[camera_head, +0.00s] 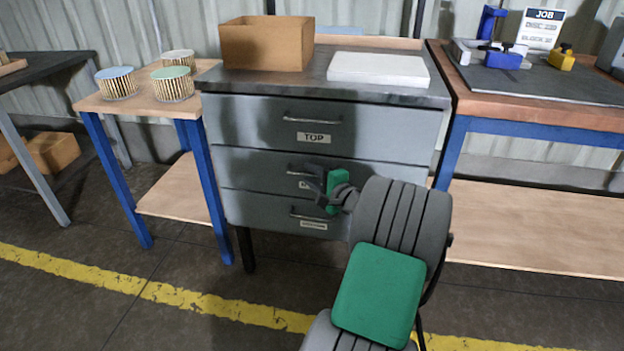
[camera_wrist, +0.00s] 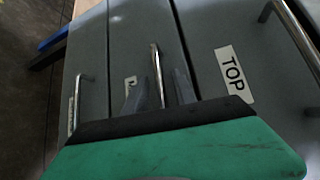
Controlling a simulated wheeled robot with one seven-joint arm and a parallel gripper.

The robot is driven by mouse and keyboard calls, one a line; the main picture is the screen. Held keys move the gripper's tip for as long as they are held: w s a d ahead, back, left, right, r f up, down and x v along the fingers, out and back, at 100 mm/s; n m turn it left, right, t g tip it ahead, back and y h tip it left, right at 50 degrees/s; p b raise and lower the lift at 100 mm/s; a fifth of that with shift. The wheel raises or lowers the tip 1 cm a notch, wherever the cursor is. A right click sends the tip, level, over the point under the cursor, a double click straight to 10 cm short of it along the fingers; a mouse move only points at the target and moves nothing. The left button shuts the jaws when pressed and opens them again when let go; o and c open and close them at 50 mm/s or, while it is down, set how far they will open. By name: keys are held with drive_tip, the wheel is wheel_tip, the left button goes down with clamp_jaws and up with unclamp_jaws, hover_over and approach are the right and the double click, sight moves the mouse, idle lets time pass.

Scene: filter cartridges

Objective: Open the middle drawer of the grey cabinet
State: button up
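The grey cabinet (camera_head: 325,92) has three drawers, and all look shut in the head view. The middle drawer (camera_head: 250,170) has a bar handle (camera_head: 297,167) and a label largely hidden by my gripper. My gripper (camera_head: 314,184) is in front of this drawer near the handle. In the wrist view, my gripper's fingers (camera_wrist: 158,92) are apart, one on each side of the middle handle (camera_wrist: 156,72). A gap shows between the handle and the fingers, so the gripper looks open. The top drawer (camera_head: 240,122) is labelled TOP; the bottom drawer (camera_head: 255,209) is below.
A cardboard box (camera_head: 265,45) and a white slab (camera_head: 378,69) sit on the cabinet. A small table with several pleated filters (camera_head: 172,88) stands left, a workbench (camera_head: 550,110) right. Open floor with a yellow line (camera_head: 200,302) lies in front.

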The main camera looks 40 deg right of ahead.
clamp_jaws()
idle(1.4)
